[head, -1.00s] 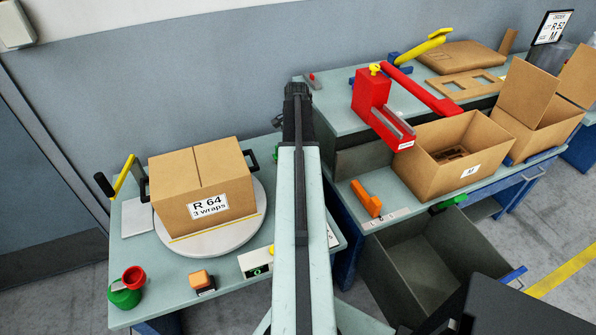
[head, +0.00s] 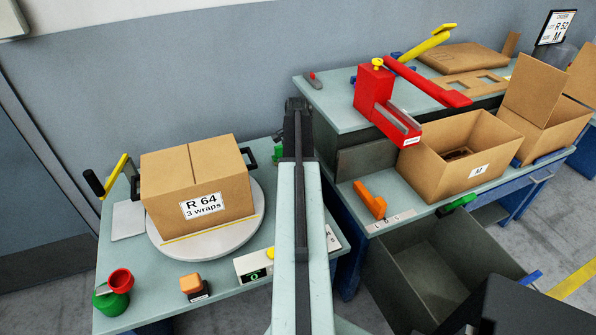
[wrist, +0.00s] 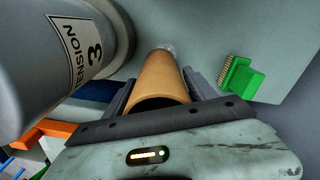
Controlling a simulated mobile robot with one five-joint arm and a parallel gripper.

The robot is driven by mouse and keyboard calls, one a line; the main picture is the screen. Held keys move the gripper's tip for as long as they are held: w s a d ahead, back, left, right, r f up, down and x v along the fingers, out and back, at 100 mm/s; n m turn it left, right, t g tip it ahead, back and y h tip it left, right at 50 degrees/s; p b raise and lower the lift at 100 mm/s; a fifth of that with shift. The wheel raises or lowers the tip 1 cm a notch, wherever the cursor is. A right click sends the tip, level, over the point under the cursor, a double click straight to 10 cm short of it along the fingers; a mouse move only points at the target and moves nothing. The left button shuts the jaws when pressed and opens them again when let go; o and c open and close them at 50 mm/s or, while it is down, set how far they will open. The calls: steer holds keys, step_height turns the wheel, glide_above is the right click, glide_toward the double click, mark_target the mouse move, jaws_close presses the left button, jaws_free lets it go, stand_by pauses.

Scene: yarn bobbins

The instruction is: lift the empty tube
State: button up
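A brown, hollow cardboard tube (wrist: 162,75) shows in the wrist view, its open end nearest the camera. No yarn shows on it. My gripper (wrist: 165,83) has one dark finger on each side of the tube, very close to its wall. I cannot tell whether the fingers press on it or stand slightly apart. A small whitish, rough patch shows at the tube's far end. In the head view my arm reaches away to the back of the left bench, and the tube and fingertips are hidden.
A grey cylinder marked "TENSION 3" (wrist: 88,50) stands close left of the tube; a green comb-like block (wrist: 241,77) lies right. In the head view a carton (head: 197,190) sits on a round turntable (head: 205,245), left of my arm. A red device (head: 388,103) and open carton (head: 462,150) stand right.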

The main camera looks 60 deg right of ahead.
steer(key=c, duration=0.9)
steer(key=shift+r, duration=0.1)
step_height(320, 180, up, 10)
steer(key=p, duration=1)
